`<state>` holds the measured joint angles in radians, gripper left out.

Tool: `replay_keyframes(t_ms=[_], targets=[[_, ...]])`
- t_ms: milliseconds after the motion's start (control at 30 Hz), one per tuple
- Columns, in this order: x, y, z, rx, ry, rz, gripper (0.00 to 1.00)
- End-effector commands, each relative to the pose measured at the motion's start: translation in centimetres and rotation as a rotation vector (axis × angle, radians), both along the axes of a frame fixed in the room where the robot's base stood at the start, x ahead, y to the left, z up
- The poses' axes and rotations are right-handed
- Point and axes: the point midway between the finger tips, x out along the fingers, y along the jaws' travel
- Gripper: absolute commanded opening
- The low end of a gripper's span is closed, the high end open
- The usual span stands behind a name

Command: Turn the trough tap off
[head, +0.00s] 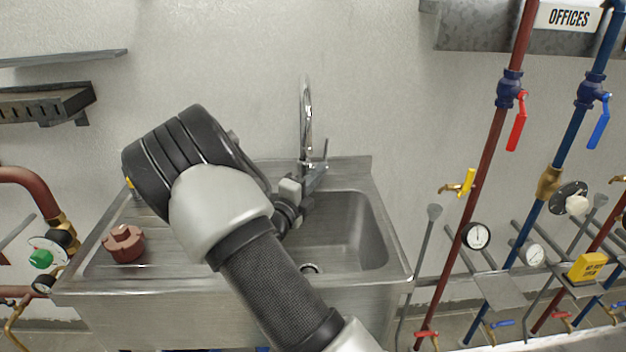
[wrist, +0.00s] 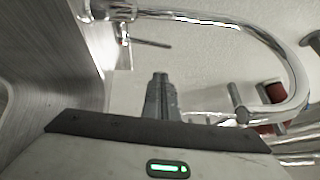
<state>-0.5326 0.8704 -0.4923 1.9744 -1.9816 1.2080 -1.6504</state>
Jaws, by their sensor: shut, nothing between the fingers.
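The trough tap (head: 307,105) is a chrome gooseneck at the back of the steel trough (head: 386,225). Its thin lever (head: 325,152) stands up on the right of the tap's base in the head view. In the wrist view the tap (wrist: 270,40) arches across the top, with the lever (wrist: 150,42) at upper left. My gripper (wrist: 160,76) is shut and empty. Its fingertips point toward the lever, with a gap showing in the picture. I see no clear water stream.
A reddish-brown flanged part (head: 123,244) sits on the drainboard at left. Red pipes (head: 490,150) and blue pipes (head: 570,140) with valves and gauges stand at right. A wall shelf (head: 45,104) is at upper left. The trough's right half is open room.

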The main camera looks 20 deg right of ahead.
Motion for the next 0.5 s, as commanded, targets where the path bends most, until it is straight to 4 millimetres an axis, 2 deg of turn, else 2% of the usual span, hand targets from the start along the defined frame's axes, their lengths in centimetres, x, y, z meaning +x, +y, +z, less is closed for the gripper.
replay_keyframes(t_ms=[33, 233, 400, 500], targets=[[0.7, -1.1, 0.0, 0.0, -0.003, -0.005, 0.0], [3.3, -4.3, 0.5, 0.002, -0.003, -0.005, 0.0], [5.9, -4.4, 0.9, 0.002, -0.004, -0.002, 0.0], [6.8, -4.4, 1.0, 0.003, -0.002, -0.001, 0.0]])
